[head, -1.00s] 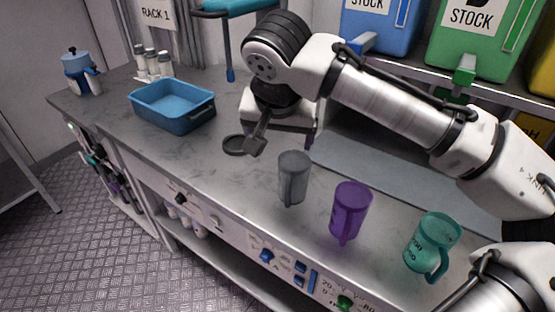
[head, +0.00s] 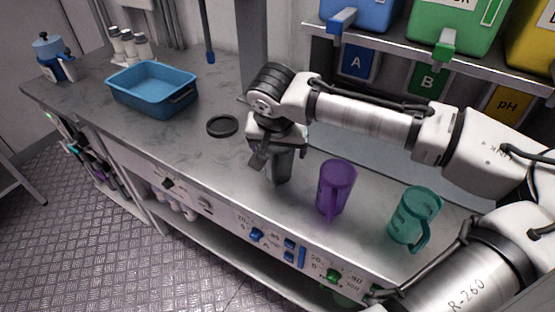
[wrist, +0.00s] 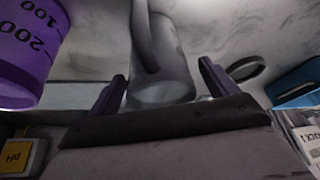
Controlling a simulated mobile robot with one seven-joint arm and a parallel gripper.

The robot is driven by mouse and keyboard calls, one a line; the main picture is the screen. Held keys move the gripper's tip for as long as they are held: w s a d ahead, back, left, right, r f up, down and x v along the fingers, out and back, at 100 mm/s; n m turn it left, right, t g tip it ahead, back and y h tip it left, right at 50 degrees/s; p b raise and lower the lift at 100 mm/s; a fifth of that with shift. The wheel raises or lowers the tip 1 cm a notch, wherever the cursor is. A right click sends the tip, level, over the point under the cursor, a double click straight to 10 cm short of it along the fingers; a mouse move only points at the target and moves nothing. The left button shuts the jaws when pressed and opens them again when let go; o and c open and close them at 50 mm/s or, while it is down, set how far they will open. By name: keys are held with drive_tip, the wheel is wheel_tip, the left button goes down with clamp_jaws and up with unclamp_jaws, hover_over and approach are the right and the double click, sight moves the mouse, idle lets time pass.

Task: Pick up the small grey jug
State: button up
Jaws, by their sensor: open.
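The small grey jug (head: 282,170) stands upright on the bench, its upper part hidden behind my gripper in the head view. My gripper (head: 268,156) is right at the jug's top and is open. In the wrist view the grey jug (wrist: 165,65) lies between the two spread fingers of my gripper (wrist: 163,85), with its handle toward the top of the picture. I see a gap on each side, and the fingers do not look closed on it.
A purple jug (head: 336,188) stands close to the right of the grey one, and a teal jug (head: 413,218) farther right. A dark ring (head: 222,126) and a blue tray (head: 150,95) are to the left. A shelf with stock bins (head: 465,28) is behind.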

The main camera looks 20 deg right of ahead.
drive_tip(key=shift+x, duration=1.1)
drive_tip(key=c, duration=1.1)
drive_tip(key=shift+o, duration=0.2)
drive_tip(key=shift+r, duration=0.1)
